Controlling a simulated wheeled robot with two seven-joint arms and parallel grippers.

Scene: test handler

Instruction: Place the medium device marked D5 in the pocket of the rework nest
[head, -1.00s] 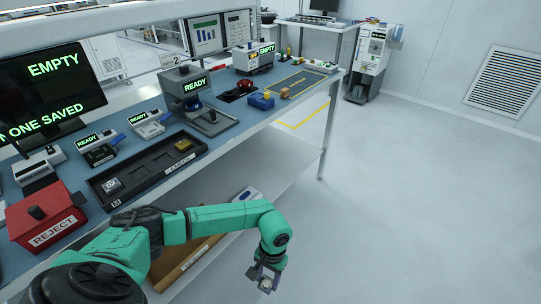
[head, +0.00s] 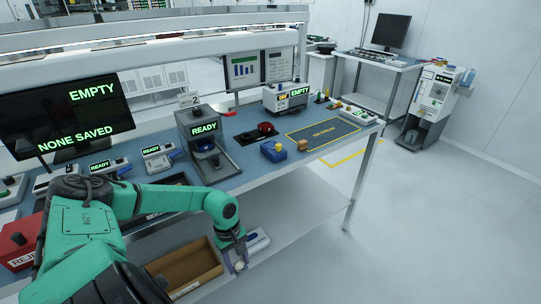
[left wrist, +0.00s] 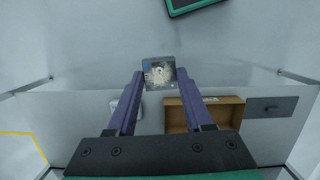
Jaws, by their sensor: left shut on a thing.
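My left gripper (head: 238,262) is low in front of the bench, beside the lower shelf. In the left wrist view its two purple fingers (left wrist: 159,88) are shut on a small square grey device (left wrist: 159,72) with a pale, round-marked face. The device also shows small in the head view (head: 238,267). I cannot read a D5 mark on it. I cannot tell for sure which fixture is the rework nest; a blue block fixture (head: 273,151) and a black base with a red part (head: 258,134) stand on the bench. My right gripper is not in view.
The blue bench top (head: 240,177) holds a READY station (head: 205,140), an EMPTY machine (head: 285,98) and a yellow-outlined mat (head: 323,132). My arm partly covers the dark tray and red reject bin (head: 22,250). A cardboard box (head: 185,270) is below. Floor at right is clear.

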